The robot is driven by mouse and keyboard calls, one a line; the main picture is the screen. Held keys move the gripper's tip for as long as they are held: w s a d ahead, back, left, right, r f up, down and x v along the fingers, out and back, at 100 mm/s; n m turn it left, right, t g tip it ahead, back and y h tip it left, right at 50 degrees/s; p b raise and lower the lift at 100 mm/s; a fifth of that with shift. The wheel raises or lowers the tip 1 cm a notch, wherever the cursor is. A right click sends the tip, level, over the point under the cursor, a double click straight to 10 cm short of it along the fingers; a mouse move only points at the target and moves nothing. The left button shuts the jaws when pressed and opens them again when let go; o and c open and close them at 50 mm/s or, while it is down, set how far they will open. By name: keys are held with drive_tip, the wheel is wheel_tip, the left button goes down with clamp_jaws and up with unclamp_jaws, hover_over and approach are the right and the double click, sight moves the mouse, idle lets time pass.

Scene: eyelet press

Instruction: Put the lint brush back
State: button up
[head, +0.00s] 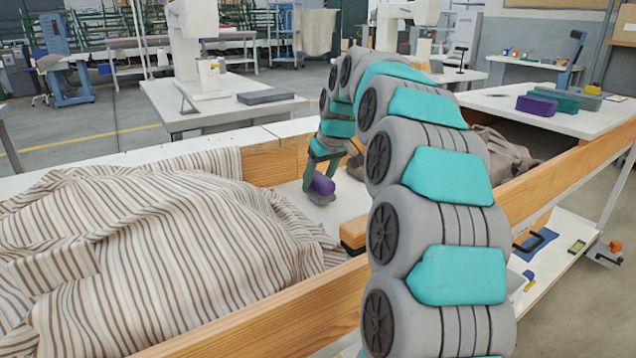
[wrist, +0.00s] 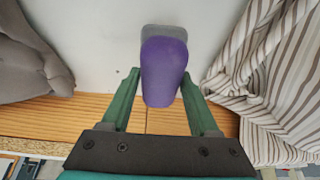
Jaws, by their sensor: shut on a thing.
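The lint brush (head: 322,184) has a rounded purple body and a flat grey base. In the head view it is at the end of my arm, upright over the white surface between the wooden rails. My gripper (wrist: 160,76) is shut on the purple body of the lint brush (wrist: 163,68), with one green finger on each side. The grey base shows beyond the fingers in the wrist view. I cannot tell whether the base touches the white surface. My arm hides part of the area behind it in the head view.
Striped cloth (head: 160,250) is heaped left of the brush, and grey-brown cloth (head: 505,152) lies to the right. Wooden rails (head: 275,166) edge the white surface (head: 348,195). A lower shelf (head: 560,265) holds small tools. Purple and green blocks (head: 536,105) stand on the right table.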

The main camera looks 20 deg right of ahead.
drive_tip(key=shift+f, duration=0.45)
drive_tip(key=shift+f, duration=0.1)
drive_tip(key=o, duration=1.3)
drive_tip(key=v, duration=1.2)
